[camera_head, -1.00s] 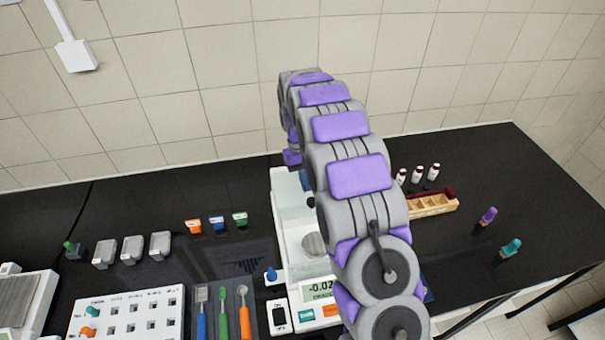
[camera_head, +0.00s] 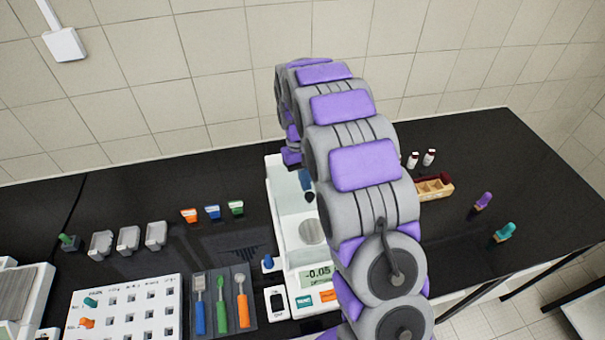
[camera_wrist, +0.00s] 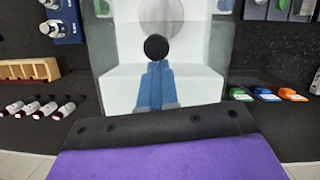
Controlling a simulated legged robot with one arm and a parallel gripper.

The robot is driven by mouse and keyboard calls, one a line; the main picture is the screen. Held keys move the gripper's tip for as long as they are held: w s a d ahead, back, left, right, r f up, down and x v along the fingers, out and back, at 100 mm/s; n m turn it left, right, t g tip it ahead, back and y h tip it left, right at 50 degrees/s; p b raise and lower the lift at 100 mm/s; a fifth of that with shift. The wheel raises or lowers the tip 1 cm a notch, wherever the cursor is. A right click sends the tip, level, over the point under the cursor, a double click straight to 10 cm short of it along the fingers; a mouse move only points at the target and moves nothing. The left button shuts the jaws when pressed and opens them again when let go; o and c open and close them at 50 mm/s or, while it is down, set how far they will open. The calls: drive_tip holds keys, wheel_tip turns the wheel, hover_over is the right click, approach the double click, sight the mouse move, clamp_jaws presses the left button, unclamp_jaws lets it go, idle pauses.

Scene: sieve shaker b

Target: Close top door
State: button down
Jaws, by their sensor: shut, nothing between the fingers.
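The white balance (camera_head: 283,215) stands on the black bench, partly hidden behind my arm. Its round weighing pan (camera_head: 312,231) shows, and its display (camera_head: 318,273) is lit. The wrist view shows the pan (camera_wrist: 161,12) at the top. A round black knob (camera_wrist: 156,47) lies between the pan and my gripper; it looks like the top door's handle. The door's clear panel is hard to make out. My gripper (camera_wrist: 156,66) has its blue fingers shut and empty, with the tips at or right beside the knob; contact cannot be told. In the head view my gripper (camera_head: 305,180) is over the balance's rear.
A tool tray (camera_head: 223,300) and a white perforated board (camera_head: 125,310) are at front left. A tiled wall is behind.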

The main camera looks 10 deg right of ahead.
drive_tip(key=s, duration=1.1)
drive_tip(key=shift+s+f+b, duration=0.15)
drive_tip(key=shift+b, duration=0.2)
drive_tip(key=d+v, duration=0.1)
drive_tip(key=v, duration=1.5)
drive_tip(key=s+f+m+t+b, duration=0.1)
drive_tip(key=s+f+b, duration=0.3)
drive_tip(key=s, duration=1.1)
drive_tip(key=s+f+b, duration=0.4)
drive_tip(key=s+f, duration=0.3)
drive_tip(key=s, duration=0.8)
drive_tip(key=shift+f+m+t+y, duration=0.2)
drive_tip(key=shift+m+t+y, duration=0.1)
drive_tip(key=shift+m+t, duration=0.1)
